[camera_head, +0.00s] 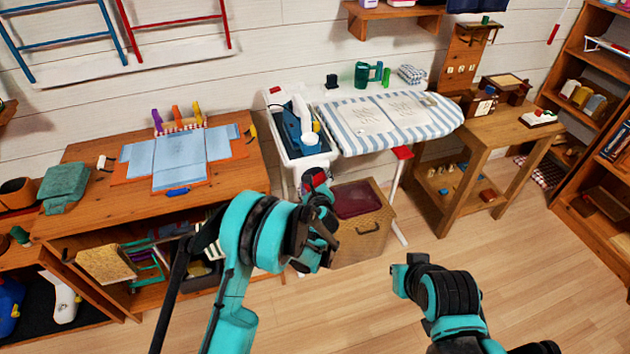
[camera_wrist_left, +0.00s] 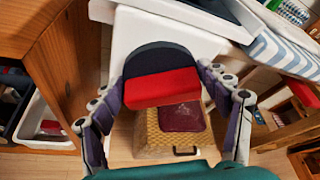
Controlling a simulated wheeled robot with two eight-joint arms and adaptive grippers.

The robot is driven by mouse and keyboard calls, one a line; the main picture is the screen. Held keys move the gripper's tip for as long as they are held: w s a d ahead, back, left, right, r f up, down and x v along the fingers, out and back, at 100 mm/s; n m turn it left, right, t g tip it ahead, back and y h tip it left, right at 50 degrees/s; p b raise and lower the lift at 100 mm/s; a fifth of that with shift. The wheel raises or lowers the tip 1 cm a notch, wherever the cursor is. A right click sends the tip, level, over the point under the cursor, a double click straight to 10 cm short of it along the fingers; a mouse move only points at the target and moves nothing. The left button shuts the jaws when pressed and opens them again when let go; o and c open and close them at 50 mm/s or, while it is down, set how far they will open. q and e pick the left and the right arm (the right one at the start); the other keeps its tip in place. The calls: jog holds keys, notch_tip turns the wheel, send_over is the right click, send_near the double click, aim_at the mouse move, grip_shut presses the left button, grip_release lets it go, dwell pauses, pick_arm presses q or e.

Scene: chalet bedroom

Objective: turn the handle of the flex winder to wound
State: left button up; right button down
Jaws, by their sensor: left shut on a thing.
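The flex winder's handle appears to be the red block with a dark rounded back (camera_wrist_left: 162,90) between my left fingers in the left wrist view, in front of a white panel. In the head view, a small red and dark part (camera_head: 316,178) of it shows just above my left gripper (camera_head: 318,212), below the ironing board's left end. My left gripper (camera_wrist_left: 163,98) is shut on it, one finger at each side. The rest of the winder and any cord are hidden or cannot be made out. My right gripper (camera_head: 404,268) is low over the floor, apart from everything; its fingers are unclear.
A striped ironing board (camera_head: 440,125) and a white tray with a blue iron (camera_head: 298,130) stand above. A woven box (camera_head: 372,238) with a dark red top is below. A wooden desk (camera_head: 100,150) is left, a wooden table (camera_head: 500,135) right. The floor (camera_head: 520,270) at right is clear.

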pick_arm(q)
jog(key=shift+a+n, duration=0.1)
jog(key=shift+n, duration=0.2)
dwell(0.4)
jog(key=o, duration=1)
jog(key=shift+w, duration=0.1)
jog(key=shift+o, duration=0.3)
jog(key=a+v, duration=0.1)
jog(key=v, duration=1.1)
jog(key=shift+d, duration=0.4)
jog(key=shift+f, duration=0.1)
